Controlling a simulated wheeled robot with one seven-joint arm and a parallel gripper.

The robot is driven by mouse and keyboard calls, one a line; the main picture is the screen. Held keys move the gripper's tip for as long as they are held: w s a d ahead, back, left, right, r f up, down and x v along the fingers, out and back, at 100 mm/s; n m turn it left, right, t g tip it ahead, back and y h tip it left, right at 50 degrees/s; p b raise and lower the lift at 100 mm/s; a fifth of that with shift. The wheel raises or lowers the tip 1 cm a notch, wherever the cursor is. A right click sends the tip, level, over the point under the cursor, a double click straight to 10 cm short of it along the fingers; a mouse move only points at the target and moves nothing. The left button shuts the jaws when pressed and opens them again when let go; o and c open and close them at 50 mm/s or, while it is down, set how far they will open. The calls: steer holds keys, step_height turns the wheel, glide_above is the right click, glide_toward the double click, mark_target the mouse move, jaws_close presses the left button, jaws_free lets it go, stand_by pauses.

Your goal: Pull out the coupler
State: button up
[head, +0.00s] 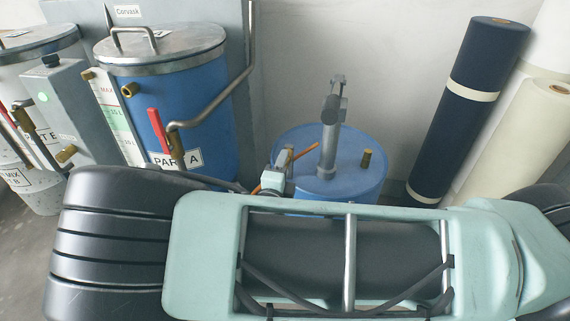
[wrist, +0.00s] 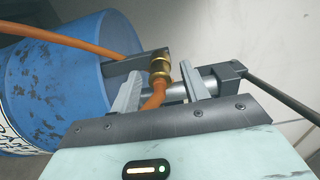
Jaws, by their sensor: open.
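The brass coupler (wrist: 160,68) shows in the wrist view with an orange hose (wrist: 155,97) running from it down between my fingers. It sits against a dark grey bracket (wrist: 122,67). My gripper (wrist: 162,76) is open, one finger on each side of the coupler and hose. I cannot tell whether either finger touches them. In the head view the orange hose (head: 302,155) passes beside the blue drum, and my gripper's mint body (head: 272,181) is just left of the drum. The coupler is not clearly visible there.
A metal cylinder (wrist: 204,86) and dark rod lie behind my right finger. The PART A tank (head: 190,105) stands left; rolls (head: 465,115) lean at right.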

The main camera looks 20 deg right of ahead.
stand_by(0.9)
jaws_close()
steer(key=shift+s+a, duration=0.1)
steer(key=shift+b+v, duration=0.35)
steer(key=shift+v, duration=2.5)
steer(key=shift+r, duration=0.1)
step_height(320, 180, up, 7)
steer(key=p, duration=0.4)
